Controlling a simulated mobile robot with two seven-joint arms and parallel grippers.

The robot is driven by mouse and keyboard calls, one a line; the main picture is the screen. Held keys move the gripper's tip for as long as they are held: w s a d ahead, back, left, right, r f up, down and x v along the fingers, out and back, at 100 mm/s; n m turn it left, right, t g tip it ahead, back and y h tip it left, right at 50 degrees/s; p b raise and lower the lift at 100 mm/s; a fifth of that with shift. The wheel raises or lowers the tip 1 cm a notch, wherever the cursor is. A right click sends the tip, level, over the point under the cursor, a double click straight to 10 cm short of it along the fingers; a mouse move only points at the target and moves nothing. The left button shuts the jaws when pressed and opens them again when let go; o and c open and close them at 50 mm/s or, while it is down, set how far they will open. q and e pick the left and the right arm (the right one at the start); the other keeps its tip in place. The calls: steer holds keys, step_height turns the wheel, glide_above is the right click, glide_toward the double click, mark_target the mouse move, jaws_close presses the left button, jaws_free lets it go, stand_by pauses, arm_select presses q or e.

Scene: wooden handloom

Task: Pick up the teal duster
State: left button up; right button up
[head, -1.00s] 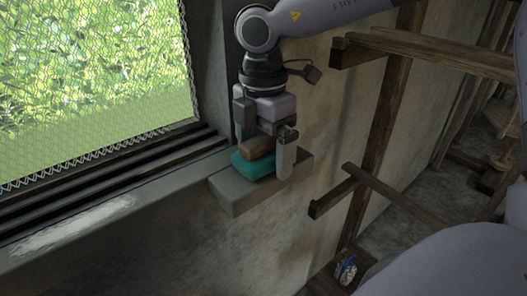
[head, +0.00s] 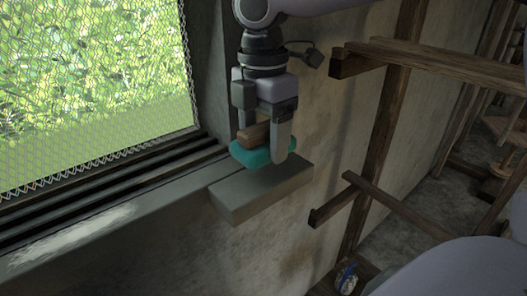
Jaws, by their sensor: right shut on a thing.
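The teal duster (head: 263,154) has a teal lower part and a brown wooden top. My right gripper (head: 262,140) points down and is shut on it, one finger on each side of the brown top. The duster is in the air just above a grey ledge (head: 262,190) on the wall, and its underside looks clear of the ledge. Part of the duster is hidden behind the near finger. My left gripper is not in view.
A mesh-covered window (head: 90,90) with a dark sill is at the left. Wooden loom beams (head: 440,62) stand to the right, close to the ledge. A blue and white item (head: 346,277) lies low at the bottom. The ledge top is bare.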

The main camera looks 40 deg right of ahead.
mark_target(264, 126)
step_height(264, 126, up, 14)
steer(key=p, duration=0.2)
steer(key=shift+o, duration=1.3)
steer(key=shift+c, duration=0.8)
steer(key=shift+f, duration=0.1)
